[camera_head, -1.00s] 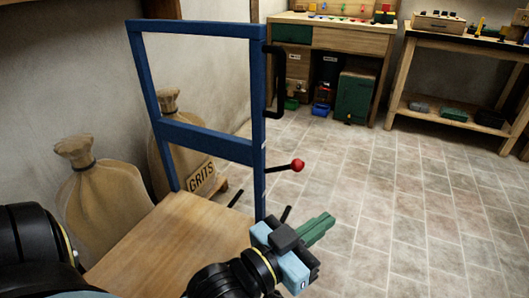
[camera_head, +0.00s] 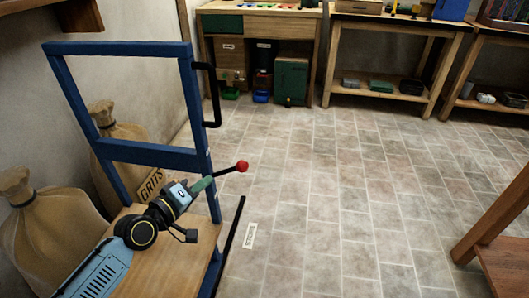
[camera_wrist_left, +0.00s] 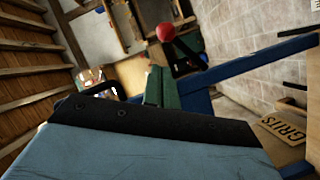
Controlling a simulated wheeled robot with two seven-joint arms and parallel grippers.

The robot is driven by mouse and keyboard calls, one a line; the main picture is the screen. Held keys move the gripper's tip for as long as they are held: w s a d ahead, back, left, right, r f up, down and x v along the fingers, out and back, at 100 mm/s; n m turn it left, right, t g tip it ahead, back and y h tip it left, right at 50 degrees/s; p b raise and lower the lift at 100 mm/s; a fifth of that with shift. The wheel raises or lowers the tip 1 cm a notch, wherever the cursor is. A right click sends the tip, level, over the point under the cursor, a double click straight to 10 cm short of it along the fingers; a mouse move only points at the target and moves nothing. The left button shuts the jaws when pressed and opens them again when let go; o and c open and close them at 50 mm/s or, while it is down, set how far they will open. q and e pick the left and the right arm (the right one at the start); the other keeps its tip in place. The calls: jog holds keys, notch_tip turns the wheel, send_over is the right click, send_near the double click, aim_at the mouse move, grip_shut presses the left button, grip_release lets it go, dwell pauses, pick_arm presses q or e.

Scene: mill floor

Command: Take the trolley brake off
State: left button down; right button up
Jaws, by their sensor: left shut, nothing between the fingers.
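The blue-framed trolley (camera_head: 122,47) stands at left with a wooden deck (camera_head: 185,262). A black brake lever with a red ball knob (camera_head: 243,166) sticks out to the right of its near post. My left gripper (camera_head: 203,184) is over the deck, its green fingers shut and empty, pointing at the lever close to the post. Whether they touch the lever cannot be told. In the left wrist view the green fingers (camera_wrist_left: 163,87) lie by the blue frame (camera_wrist_left: 250,63), with the red knob (camera_wrist_left: 165,31) beyond them. My right gripper is out of view.
Grits sacks (camera_head: 40,232) stand behind the trolley by the wall. A black handle (camera_head: 208,95) is on the frame's right post. A wooden bench (camera_head: 500,245) stands at right, workbenches (camera_head: 310,25) at the back. The tiled floor between is clear.

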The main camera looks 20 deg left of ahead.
aim_at(229, 170)
pick_arm(q)
jog(key=a, duration=0.1)
jog(key=a+n, duration=0.1)
jog(key=a+n+y, duration=0.1)
jog(key=a, duration=0.1)
jog(key=shift+w+a+r, duration=0.1)
jog(key=shift+w+r, duration=0.2)
jog(key=shift+r, duration=0.1)
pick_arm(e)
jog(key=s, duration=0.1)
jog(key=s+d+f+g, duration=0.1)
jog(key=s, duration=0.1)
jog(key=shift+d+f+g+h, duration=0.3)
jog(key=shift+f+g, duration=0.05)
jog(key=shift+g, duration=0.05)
pick_arm(q)
jog(key=shift+w, duration=0.15)
